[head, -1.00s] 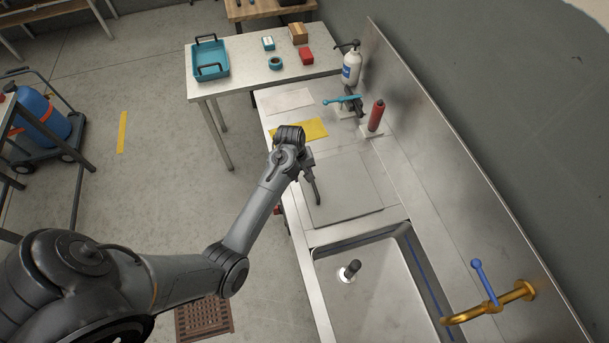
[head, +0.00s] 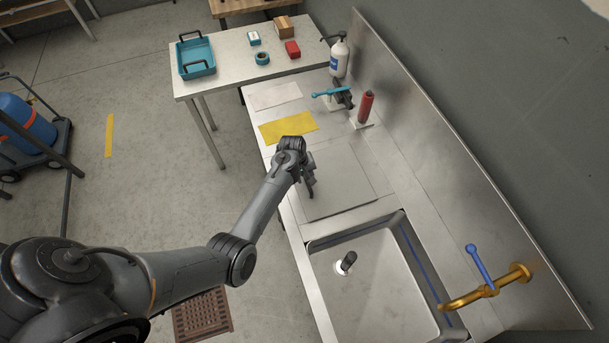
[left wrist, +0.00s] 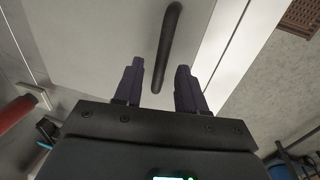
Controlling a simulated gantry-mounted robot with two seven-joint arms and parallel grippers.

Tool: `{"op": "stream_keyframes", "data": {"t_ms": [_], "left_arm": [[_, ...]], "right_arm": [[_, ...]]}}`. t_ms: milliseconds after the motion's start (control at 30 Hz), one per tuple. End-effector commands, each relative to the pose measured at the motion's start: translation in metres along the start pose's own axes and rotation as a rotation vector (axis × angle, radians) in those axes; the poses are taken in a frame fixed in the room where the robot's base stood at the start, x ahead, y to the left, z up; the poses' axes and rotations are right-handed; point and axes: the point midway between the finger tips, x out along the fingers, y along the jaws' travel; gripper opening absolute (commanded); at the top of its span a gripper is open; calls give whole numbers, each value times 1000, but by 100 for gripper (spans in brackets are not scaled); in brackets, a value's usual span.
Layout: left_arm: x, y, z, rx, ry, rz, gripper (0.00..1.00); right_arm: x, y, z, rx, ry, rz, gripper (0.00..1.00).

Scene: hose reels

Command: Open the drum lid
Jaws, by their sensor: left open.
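A flat grey square panel (head: 345,180), which appears to be the lid, lies flush in the steel counter behind the sink. A dark bar handle (left wrist: 170,40) on it shows in the left wrist view; in the head view my gripper mostly covers it. My left gripper (head: 309,190) is over the panel's left part. In the left wrist view its fingers (left wrist: 160,72) are open, and the handle's near end lies between them in the picture. I see no grip on it, and the remaining gap is unclear. My right gripper is not in view.
The sink (head: 375,285) with a brass tap (head: 490,290) is in front of the panel. A blue drum (head: 30,122) is far left.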

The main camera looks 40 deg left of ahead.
Motion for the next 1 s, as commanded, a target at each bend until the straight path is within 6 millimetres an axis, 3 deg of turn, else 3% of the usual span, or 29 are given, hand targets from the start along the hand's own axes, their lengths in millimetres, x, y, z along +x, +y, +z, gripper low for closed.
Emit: {"op": "stream_keyframes", "data": {"t_ms": [333, 600, 1000], "left_arm": [[3, 0, 0, 0, 1, 0, 40], [3, 0, 0, 0, 1, 0, 0], [1, -1, -1, -1, 1, -4, 0]], "right_arm": [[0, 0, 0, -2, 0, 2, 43], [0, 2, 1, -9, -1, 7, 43], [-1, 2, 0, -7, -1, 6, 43]]}}
